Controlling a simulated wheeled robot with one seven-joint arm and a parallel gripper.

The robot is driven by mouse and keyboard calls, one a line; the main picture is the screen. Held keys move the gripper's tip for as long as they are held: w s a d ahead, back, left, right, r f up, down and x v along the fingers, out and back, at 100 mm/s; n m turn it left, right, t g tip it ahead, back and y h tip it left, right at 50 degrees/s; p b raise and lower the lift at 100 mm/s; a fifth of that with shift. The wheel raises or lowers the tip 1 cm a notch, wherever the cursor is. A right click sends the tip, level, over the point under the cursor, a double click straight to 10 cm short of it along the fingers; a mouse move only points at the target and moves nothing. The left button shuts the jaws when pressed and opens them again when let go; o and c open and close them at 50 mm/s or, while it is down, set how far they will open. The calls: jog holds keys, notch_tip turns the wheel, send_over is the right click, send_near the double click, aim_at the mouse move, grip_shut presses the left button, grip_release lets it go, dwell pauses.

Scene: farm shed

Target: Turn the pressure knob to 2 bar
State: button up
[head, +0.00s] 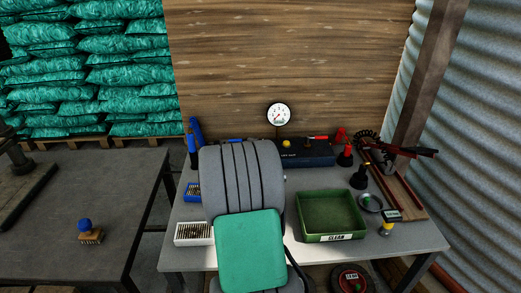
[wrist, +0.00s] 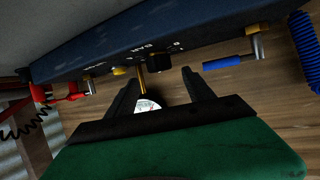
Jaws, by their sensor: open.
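In the wrist view, which looks upside down, a dark blue box (wrist: 95,50) crosses the top. A small black knob (wrist: 160,61) is on its face beside a BAR label. The round white gauge (wrist: 147,105) on a brass stem shows partly behind my gripper (wrist: 164,78). My gripper is open and empty, its fingertips near the knob, one to each side in the picture; contact cannot be told. In the head view the gauge (head: 278,115) stands above the box (head: 308,156); its needle is too small to read. My arm hides the gripper there.
A green tray (head: 330,216) marked CLEAN and a white tray (head: 194,234) stand on the grey bench. Red-handled tools (head: 345,150) and a coiled cord lie right of the box. A blue handle (wrist: 222,63) juts near my right finger in the wrist view.

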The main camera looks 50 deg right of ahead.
jog(key=x, duration=0.6)
jog(key=shift+d+f, duration=0.15)
jog(key=shift+c, duration=0.3)
grip_shut()
